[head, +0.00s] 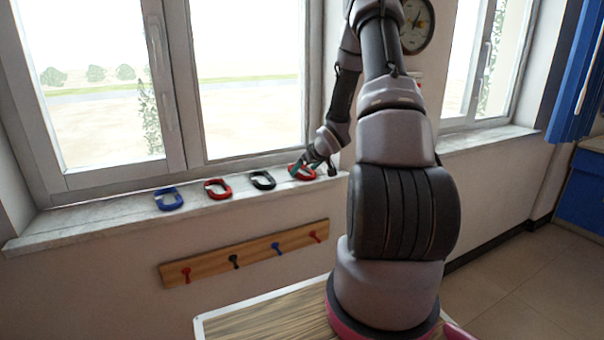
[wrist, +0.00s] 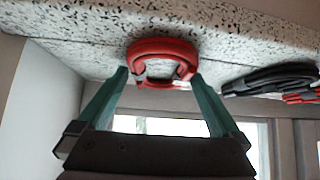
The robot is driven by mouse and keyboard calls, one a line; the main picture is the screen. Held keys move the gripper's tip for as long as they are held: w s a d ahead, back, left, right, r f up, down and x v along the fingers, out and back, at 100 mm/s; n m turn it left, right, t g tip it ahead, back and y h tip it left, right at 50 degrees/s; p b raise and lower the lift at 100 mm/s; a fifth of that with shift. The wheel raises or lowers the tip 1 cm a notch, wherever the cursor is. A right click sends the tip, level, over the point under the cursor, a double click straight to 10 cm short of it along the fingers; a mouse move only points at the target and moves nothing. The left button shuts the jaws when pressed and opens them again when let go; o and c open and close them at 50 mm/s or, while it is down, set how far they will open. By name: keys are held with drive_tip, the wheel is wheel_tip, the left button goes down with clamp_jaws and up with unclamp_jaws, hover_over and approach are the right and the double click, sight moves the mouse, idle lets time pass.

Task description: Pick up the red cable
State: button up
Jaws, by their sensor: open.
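A coiled red cable (head: 299,176) lies on the window sill at the right end of the row, partly hidden by my gripper. A second red cable (head: 218,189) lies further left on the sill. My gripper (head: 313,165) is at the right-hand red cable. In the wrist view, my gripper (wrist: 160,78) has its green fingers apart, one tip on each side of the near red cable (wrist: 163,47). I cannot tell whether the fingers touch it.
A black cable (head: 262,180) and a blue cable (head: 169,199) also lie on the sill (head: 100,224). A wooden rack (head: 255,252) with coloured pegs hangs on the wall below. The window (head: 180,90) stands behind the sill. A clock (head: 418,27) hangs on the wall.

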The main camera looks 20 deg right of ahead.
drive_tip(key=c, duration=1.1)
wheel_tip(320, 180, up, 10)
drive_tip(key=shift+r, duration=0.1)
